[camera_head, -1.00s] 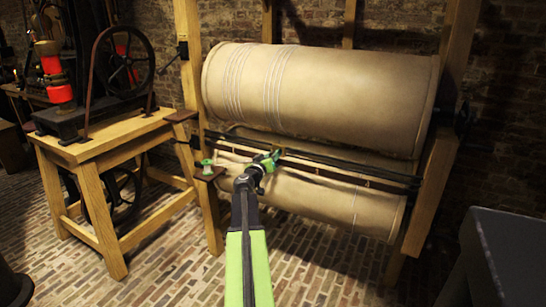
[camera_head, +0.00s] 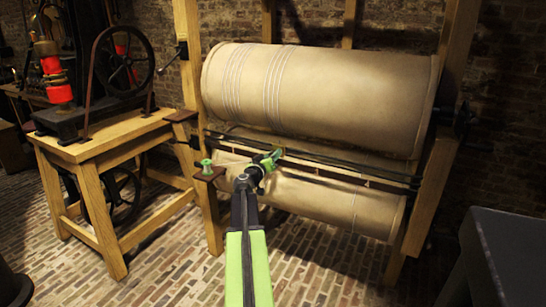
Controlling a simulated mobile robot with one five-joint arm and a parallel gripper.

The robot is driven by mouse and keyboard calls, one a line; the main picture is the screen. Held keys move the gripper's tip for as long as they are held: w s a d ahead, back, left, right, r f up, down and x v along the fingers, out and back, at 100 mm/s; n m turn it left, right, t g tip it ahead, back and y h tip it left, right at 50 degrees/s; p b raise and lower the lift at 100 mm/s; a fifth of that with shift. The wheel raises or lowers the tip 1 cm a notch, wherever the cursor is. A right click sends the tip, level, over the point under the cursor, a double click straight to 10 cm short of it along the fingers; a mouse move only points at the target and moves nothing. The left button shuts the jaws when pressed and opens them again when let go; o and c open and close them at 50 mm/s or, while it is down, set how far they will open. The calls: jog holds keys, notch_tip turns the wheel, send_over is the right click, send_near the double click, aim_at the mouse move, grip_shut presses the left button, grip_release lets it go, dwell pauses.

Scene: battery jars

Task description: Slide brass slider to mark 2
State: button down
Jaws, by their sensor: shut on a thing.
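My gripper (camera_head: 274,157) is at the dark double rail (camera_head: 340,165) that runs across the front of the frame, between the two rolls. It is shut on the small brass slider (camera_head: 281,152), of which only a small yellowish bit shows at the fingertips. The slider is on the left half of the rail. The fingers hide most of it. Small reddish-brown spots show along the rail to the right of the gripper, but no numbers can be read, so I cannot tell which is mark 2.
A large tan roll (camera_head: 330,95) is above the rail and a lower roll (camera_head: 325,203) is below. A green spool (camera_head: 206,167) stands on a small bracket left of my gripper. A wooden table (camera_head: 110,135) with a wheeled machine is at left. A dark block (camera_head: 510,255) is at lower right.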

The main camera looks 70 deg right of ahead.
jog(key=w, duration=0.2)
jog(key=shift+w+d, duration=0.1)
jog(key=shift+w, duration=0.2)
jog(key=c, duration=1.1)
grip_release()
jog(key=shift+s, duration=0.1)
jog(key=shift+o, duration=0.2)
jog(key=a, duration=1.7)
jog(key=shift+a, duration=0.25)
jog(key=shift+w, duration=0.2)
